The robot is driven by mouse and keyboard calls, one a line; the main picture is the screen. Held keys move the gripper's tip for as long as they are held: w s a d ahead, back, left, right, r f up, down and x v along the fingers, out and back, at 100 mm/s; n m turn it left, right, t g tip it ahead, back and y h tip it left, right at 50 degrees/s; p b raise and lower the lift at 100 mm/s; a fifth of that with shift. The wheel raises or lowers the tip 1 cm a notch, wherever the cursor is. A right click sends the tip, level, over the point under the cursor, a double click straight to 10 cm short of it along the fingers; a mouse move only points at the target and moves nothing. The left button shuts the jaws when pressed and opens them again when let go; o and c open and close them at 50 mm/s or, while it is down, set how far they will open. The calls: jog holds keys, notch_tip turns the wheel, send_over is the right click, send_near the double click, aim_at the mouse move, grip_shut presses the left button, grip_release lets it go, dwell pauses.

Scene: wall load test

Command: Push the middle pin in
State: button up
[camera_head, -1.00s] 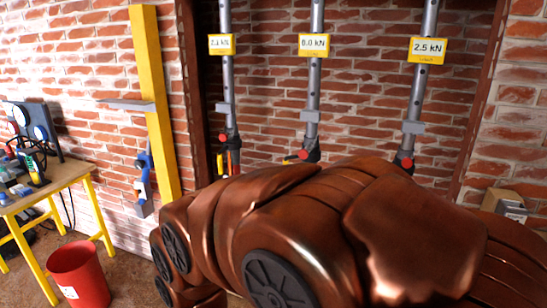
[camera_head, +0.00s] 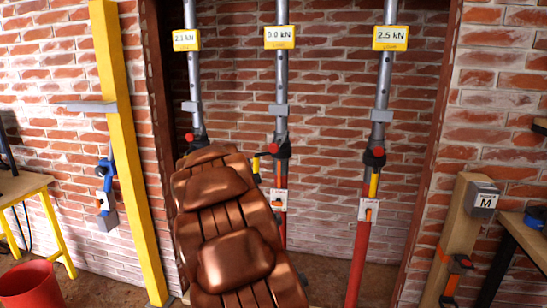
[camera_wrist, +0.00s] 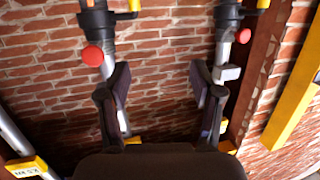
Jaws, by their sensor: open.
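Three upright grey props stand in the brick recess. The middle prop (camera_head: 281,80) carries a yellow sign that seems to read 0.0 kN. Its round red pin (camera_head: 273,148) sticks out at the dark collar. The pin also shows in the wrist view (camera_wrist: 93,55), where the scene appears upside down. My gripper (camera_wrist: 161,82) is open and empty, its fingers spread between the middle prop and the left prop (camera_wrist: 225,50). The middle pin is beside and beyond one finger, apart from it as far as I can tell. In the head view my copper arm hides the gripper.
A yellow post (camera_head: 122,150) with a bracket stands left. A red bucket (camera_head: 28,285) is at lower left, a wooden post (camera_head: 462,235) at right.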

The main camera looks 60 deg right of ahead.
aim_at(273, 149)
jog(key=shift+s+d+r+m+g+h, duration=0.15)
jog(key=shift+s+d+m+g+h, duration=0.45)
jog(key=shift+d, duration=2.35)
jog(key=shift+s+d+r+m+g+h, duration=0.1)
jog(key=shift+s+d+m+g+h, duration=0.5)
jog(key=shift+d, duration=2.3)
jog(key=shift+s+d+r+m+g+h, duration=0.25)
jog(key=shift+d+h, duration=0.65)
jog(key=shift+d, duration=2.05)
jog(key=shift+f, duration=0.1)
jog(key=shift+c, duration=0.2)
grip_shut()
